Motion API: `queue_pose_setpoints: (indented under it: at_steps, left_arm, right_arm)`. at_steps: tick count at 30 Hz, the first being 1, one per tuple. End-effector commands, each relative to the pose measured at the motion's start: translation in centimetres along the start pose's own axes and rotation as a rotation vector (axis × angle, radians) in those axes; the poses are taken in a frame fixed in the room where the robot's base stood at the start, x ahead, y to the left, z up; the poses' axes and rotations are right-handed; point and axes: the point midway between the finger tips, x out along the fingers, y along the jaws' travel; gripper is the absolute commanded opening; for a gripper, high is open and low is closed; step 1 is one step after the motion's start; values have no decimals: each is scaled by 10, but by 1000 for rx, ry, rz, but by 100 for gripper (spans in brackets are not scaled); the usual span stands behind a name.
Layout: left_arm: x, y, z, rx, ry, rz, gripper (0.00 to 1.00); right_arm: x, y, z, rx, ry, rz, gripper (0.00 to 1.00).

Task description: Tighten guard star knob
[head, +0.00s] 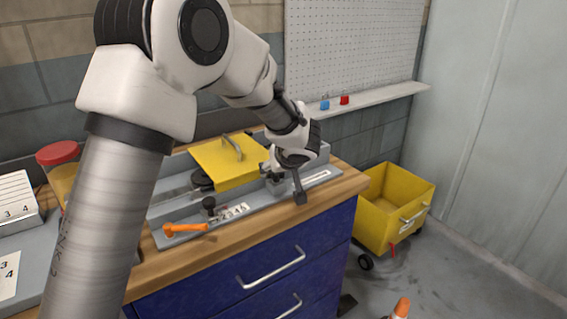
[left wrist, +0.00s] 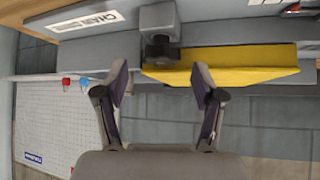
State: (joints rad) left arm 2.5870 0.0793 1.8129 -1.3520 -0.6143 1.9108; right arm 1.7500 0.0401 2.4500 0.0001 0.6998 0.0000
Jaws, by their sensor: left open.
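The yellow guard (head: 222,162) sits on the grey runout table (head: 325,180), with a grey handle on top. In the left wrist view the guard (left wrist: 225,68) is a yellow strip. Beside it, a dark knob-like part (left wrist: 160,48) stands on a grey block. My left gripper (left wrist: 161,80) is open, its two fingers apart and empty; the dark part lies beyond and between the fingertips, apparently not touched. In the head view my left gripper (head: 290,160) is at the guard's right end and hides the knob area. My right gripper is in neither view.
An orange handle (head: 185,229) and a black knob (head: 209,204) are at the table's front left. A red-lidded jar (head: 58,153) stands far left. Blue and red padlocks (head: 335,102) sit on the wall ledge. A yellow cart (head: 398,205) stands right of the blue drawers (head: 265,262).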

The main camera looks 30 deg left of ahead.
Motion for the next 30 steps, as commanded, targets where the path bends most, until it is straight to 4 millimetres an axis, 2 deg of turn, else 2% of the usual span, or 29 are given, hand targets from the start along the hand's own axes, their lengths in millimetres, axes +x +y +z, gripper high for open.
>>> queue_pose_setpoints:
  at_steps: [6, 9, 12, 16, 30]
  left_arm:
    - [-58, 0, -1, 2, 6, 1, 69]
    - [-79, 0, -1, 1, 5, 1, 69]
    - [-92, 0, 0, 1, 2, 0, 69]
    - [-97, 0, 1, 2, -1, -1, 69]
    - [-94, 0, 4, 8, -8, 0, 69]
  right_arm:
    - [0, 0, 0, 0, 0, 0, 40]
    - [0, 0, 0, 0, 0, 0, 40]
    - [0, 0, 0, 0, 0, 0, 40]
    - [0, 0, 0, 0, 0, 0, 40]
    - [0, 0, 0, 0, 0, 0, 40]
